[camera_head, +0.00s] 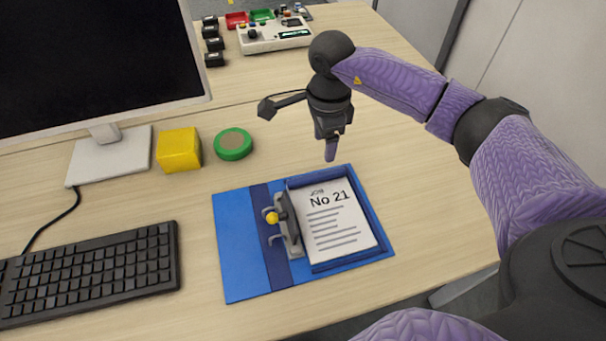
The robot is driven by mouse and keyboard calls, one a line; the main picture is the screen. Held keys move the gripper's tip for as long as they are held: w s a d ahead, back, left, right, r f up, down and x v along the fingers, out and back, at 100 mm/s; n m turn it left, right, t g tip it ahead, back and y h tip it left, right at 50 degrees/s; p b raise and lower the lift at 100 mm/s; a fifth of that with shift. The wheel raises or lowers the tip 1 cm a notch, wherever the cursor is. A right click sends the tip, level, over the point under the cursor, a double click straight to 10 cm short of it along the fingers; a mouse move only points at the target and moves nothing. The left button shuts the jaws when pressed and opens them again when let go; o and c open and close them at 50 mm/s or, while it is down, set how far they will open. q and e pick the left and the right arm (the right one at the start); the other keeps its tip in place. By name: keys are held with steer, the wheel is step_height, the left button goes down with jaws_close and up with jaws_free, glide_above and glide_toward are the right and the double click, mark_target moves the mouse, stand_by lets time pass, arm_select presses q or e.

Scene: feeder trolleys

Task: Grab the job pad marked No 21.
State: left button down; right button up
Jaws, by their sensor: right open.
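The job pad (335,222) is a white sheet marked "JOB No 21" with several grey lines. It lies in a raised dark blue frame on the right half of an open blue folder (239,246). A grey clip (289,224) with a yellow knob stands at the pad's left side. My right gripper (331,148) points down just above the far edge of the folder, beyond the pad. It is open and holds nothing that I can see. My left gripper is out of the picture.
A keyboard (90,272) lies left of the folder. A monitor (100,60), a yellow cube (179,150) and a green round roll (233,144) stand behind it. A white device (274,36) and small bins are at the back. The table right of the folder is clear.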

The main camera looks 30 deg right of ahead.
mark_target(317, 176)
steer(key=shift+w+f, duration=0.35)
steer(key=shift+f, duration=0.45)
steer(key=f+b, duration=0.1)
steer(key=f, duration=0.2)
steer(key=f+b, duration=0.1)
steer(key=f, duration=0.2)
steer(key=f+b, duration=0.2)
steer(key=f, duration=0.1)
steer(key=shift+a, duration=0.35)
steer(key=shift+r, duration=0.15)
steer(key=shift+c, duration=0.9)
steer(key=c, duration=0.7)
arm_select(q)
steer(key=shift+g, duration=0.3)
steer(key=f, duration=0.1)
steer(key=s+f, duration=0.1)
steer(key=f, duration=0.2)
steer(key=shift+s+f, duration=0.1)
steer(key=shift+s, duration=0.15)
arm_select(e)
jaws_close()
